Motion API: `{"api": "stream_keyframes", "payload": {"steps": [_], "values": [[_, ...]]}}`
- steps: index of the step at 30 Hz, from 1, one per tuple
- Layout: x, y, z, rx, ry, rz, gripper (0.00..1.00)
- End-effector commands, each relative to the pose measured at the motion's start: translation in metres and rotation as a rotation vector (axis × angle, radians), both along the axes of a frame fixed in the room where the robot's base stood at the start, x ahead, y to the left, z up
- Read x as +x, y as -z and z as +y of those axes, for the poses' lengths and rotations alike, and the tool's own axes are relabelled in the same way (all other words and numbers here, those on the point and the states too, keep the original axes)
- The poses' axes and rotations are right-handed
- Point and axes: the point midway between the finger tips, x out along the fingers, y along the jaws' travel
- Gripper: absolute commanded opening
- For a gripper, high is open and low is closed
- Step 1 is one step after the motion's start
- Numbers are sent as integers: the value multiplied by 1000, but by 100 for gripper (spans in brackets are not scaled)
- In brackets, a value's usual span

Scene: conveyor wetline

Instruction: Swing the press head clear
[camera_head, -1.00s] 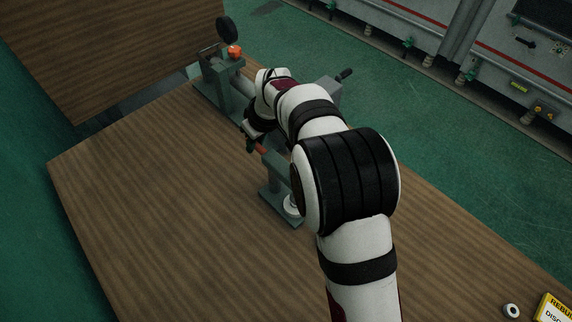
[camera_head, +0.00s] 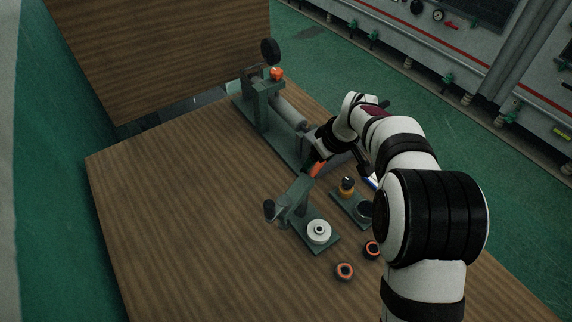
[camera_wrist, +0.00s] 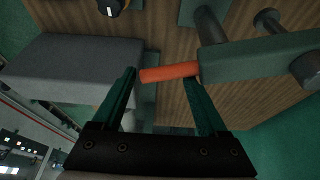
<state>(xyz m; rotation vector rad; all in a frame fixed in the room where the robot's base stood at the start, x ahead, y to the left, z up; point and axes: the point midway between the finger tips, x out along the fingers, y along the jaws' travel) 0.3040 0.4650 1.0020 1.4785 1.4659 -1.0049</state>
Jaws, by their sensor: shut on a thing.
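The press stands on the wooden bench, with a green base (camera_head: 327,244), a post and a green press head (camera_head: 298,190). The head has a dark knob (camera_head: 269,209) at its left end and points left of the white round seat (camera_head: 319,231), which is uncovered from above. My gripper (camera_head: 318,160) is shut on the orange handle (camera_head: 318,170) of the head. In the wrist view the handle (camera_wrist: 168,72) lies between my fingertips (camera_wrist: 160,78), joined to the green head (camera_wrist: 255,55) at right.
A long green fixture (camera_head: 268,105) with an orange knob and grey cylinder stands behind. A second green base (camera_head: 345,205) holds a small black-and-orange part (camera_head: 347,187). Two orange-and-black rings (camera_head: 345,271) (camera_head: 372,249) lie at the front. The bench left of the press is clear.

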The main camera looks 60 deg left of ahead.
Motion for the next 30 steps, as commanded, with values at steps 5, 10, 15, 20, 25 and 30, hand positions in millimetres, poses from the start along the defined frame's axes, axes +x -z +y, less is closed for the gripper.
{"api": "stream_keyframes", "payload": {"steps": [5, 10, 15, 20, 25, 30], "values": [[-1, 9, -12, -29, -5, 14, 56], [-2, 2, -14, -28, -5, 15, 52], [-1, -23, -23, -25, -4, 11, 52], [-1, -45, -29, -21, -3, 9, 52], [-2, -59, -34, -19, -3, 11, 52], [-2, -60, -34, -18, -3, 11, 52]]}}
